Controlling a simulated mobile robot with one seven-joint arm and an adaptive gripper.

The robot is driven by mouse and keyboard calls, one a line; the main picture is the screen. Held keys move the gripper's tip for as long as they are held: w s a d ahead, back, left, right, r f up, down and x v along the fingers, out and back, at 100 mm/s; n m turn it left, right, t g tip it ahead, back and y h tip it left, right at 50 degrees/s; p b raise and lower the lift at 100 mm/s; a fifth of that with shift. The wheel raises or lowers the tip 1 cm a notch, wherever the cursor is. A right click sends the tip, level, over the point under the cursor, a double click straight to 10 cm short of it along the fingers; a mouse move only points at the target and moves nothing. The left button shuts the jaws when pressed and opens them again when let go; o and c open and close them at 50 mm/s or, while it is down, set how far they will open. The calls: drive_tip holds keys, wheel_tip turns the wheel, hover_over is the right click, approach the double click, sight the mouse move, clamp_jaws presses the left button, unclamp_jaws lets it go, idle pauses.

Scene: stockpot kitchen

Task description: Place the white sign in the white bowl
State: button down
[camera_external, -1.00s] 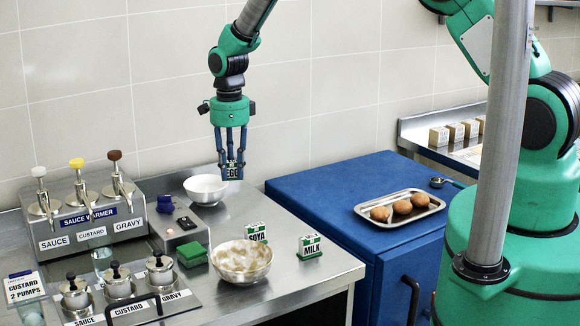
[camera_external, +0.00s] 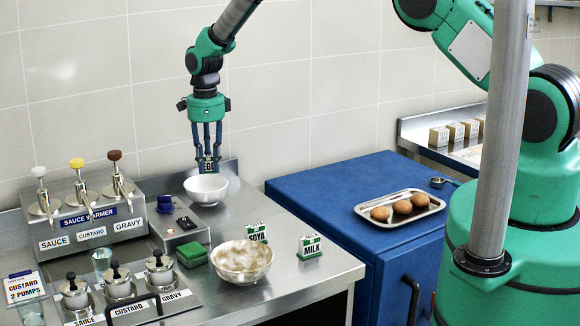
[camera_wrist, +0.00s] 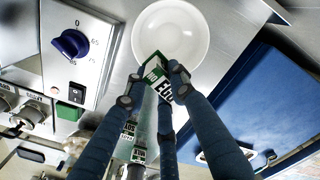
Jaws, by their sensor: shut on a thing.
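My gripper (camera_external: 208,160) is shut on a small white sign (camera_external: 208,166) with a green edge and dark lettering that reads EGG. The sign shows between the fingers in the wrist view (camera_wrist: 158,83). The white bowl (camera_external: 206,190) stands on the steel counter near the wall. It looks empty in the wrist view (camera_wrist: 171,32). In the external view the gripper and sign are above the bowl, near its back rim. In the wrist view the sign overlaps the bowl's lower edge. The exact height above the bowl is hard to tell.
A sauce warmer (camera_external: 90,211) with several pumps stands left of the bowl. A tray of eggs (camera_external: 400,208) rests on the blue cabinet at right.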

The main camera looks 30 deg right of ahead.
sight(209, 171)
drive_tip(key=shift+f, duration=0.1)
drive_tip(key=shift+f+p, duration=0.35)
drive_tip(key=shift+f, duration=1.3)
drive_tip(key=shift+f+b, duration=0.55)
drive_tip(key=shift+f, duration=0.1)
drive_tip(key=c, duration=1.5)
unclamp_jaws()
drive_tip(key=shift+o, duration=0.2)
drive_tip(key=shift+r, duration=0.2)
